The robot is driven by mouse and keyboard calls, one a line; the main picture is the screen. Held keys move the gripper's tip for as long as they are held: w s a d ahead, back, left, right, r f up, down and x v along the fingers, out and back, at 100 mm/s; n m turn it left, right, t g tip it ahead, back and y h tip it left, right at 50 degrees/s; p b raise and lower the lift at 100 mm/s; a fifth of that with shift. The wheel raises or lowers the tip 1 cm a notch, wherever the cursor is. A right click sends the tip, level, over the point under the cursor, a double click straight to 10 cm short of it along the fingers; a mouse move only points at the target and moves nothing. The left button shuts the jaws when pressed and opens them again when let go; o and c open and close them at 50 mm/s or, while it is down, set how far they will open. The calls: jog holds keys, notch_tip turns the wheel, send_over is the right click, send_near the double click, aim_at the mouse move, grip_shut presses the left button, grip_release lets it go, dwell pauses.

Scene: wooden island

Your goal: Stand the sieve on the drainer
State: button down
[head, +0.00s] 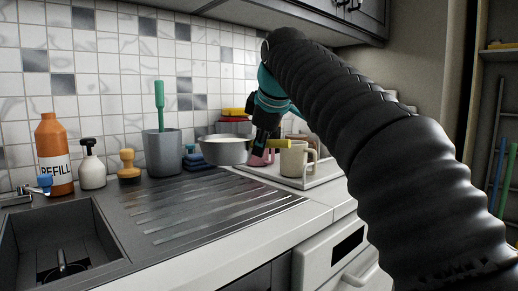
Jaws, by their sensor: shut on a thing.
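The sieve (224,151) is a grey bowl with a pale inside, opening upward, and a yellow handle at its right. My gripper (261,150) is shut on the handle. The sieve shows at the back right end of the drainer (205,206), a ribbed metal board right of the sink. I cannot tell whether its base touches anything. My arm comes in from the right and hides part of the counter's back.
A grey pot with a green brush (160,99), a wooden-knobbed brush (129,166), a pump bottle (92,166) and an orange REFILL bottle (53,153) line the wall. A cream mug (294,159) and a pink mug stand on a white tray (322,175). The drainer's ribbed middle is clear.

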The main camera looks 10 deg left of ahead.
aim_at(225, 164)
jog(key=a+f, duration=0.1)
jog(key=a, duration=0.1)
jog(key=s+a+f+b, duration=0.1)
jog(key=a+f, duration=0.1)
jog(key=a, duration=0.1)
jog(key=s+a+f, duration=0.1)
jog(key=a, duration=0.2)
jog(key=shift+f, duration=0.4)
jog(key=shift+s+d+f+b, duration=0.1)
jog(key=shift+f+b, duration=0.9)
jog(key=shift+f, duration=1)
jog(key=c, duration=1.1)
grip_release()
jog(key=p+v, duration=0.2)
jog(key=v, duration=1)
